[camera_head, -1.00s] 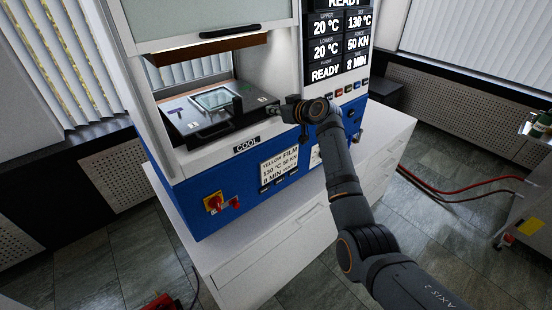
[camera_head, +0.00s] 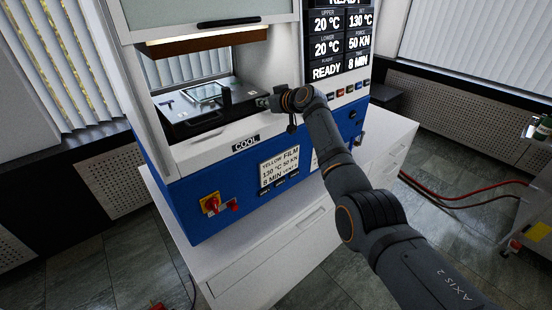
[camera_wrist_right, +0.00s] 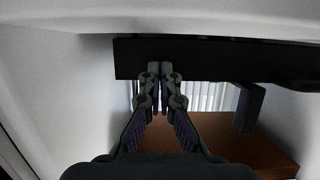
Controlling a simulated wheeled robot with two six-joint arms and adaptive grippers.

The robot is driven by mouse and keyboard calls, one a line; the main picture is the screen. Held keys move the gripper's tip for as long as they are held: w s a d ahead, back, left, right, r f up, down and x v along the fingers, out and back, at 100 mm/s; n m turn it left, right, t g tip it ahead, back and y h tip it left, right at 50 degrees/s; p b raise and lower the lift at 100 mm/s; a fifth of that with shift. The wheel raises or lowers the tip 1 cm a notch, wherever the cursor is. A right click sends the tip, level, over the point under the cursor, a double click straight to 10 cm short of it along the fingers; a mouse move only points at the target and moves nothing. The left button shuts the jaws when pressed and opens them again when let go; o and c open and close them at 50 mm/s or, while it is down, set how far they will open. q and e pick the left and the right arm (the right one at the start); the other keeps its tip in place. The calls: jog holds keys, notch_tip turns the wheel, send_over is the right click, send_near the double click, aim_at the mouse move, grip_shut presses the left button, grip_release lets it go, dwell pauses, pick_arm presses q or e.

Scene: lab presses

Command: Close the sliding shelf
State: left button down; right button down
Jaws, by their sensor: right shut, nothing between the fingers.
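The sliding shelf (camera_head: 200,127) is a dark tray in the open bay of the blue and white press (camera_head: 196,183). A light, framed plate (camera_head: 205,92) lies on it, and a dark upright post (camera_head: 227,94) stands near its front. My right gripper (camera_head: 263,102) is at the shelf's front right end. In the right wrist view its fingers (camera_wrist_right: 160,68) are shut and empty, with their tips against or very close to the dark shelf front (camera_wrist_right: 210,58). The exact contact is hard to see. My left gripper is out of view.
The raised door (camera_head: 200,14) hangs above the bay, over a brown plate (camera_head: 208,38). White bay walls stand close beside the gripper. The panel (camera_head: 338,40) reads READY. Red hoses (camera_head: 450,190) lie on the floor at right.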

jog(key=shift+s+d, duration=0.1)
jog(key=shift+d, duration=0.05)
jog(key=s+d+p, duration=0.5)
jog(key=s+d, duration=0.2)
jog(key=s, duration=0.2)
jog(key=shift+s, duration=0.15)
dwell(0.4)
